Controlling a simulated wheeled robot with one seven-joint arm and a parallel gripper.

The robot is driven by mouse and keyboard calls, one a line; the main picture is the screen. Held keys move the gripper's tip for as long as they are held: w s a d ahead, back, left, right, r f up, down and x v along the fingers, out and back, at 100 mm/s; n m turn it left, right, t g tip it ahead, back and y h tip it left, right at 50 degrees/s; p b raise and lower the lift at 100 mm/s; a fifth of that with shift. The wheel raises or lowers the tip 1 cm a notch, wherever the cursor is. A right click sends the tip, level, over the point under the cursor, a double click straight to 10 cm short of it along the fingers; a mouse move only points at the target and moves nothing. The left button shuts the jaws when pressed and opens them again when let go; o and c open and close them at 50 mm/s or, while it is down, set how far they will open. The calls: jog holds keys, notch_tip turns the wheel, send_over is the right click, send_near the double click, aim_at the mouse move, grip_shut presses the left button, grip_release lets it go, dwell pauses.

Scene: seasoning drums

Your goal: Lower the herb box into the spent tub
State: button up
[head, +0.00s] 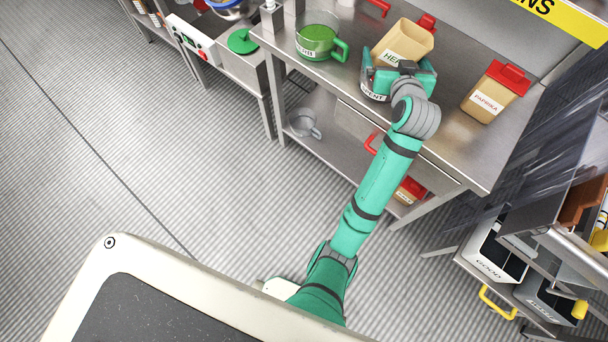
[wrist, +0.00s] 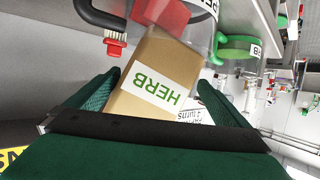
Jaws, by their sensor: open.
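The herb box (head: 403,42) is tan, open-topped and tilted, with a green HERB label. It also shows in the wrist view (wrist: 157,62), between my fingers. The spent tub (head: 374,92) is a clear container with a SPENT label on the steel table, partly hidden by my gripper. In the wrist view the box's far end overlaps the tub's clear wall (wrist: 205,38); how deep it sits inside cannot be told. My gripper (head: 402,77) is open, with a finger on either side of the box and no clear grip on it.
A clear jug (head: 319,40) with green contents stands left of the tub. A paprika box (head: 494,92) with a red lid stands to the right. The steel table (head: 450,128) has bare room near its front right. A yellow sign (head: 560,15) hangs above the back right.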

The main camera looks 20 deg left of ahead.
jog(key=v, duration=1)
jog(key=shift+s, duration=0.15)
jog(key=s+a+f+m+h, duration=0.1)
jog(key=s+f+m+h, duration=0.35)
jog(key=s+f, duration=1.2)
jog(key=s+a+t, duration=0.1)
jog(key=s+t, duration=0.1)
jog(key=s, duration=2.1)
jog(key=shift+s+a+n, duration=0.2)
jog(key=shift+s+n, duration=0.1)
jog(key=shift+n, duration=0.15)
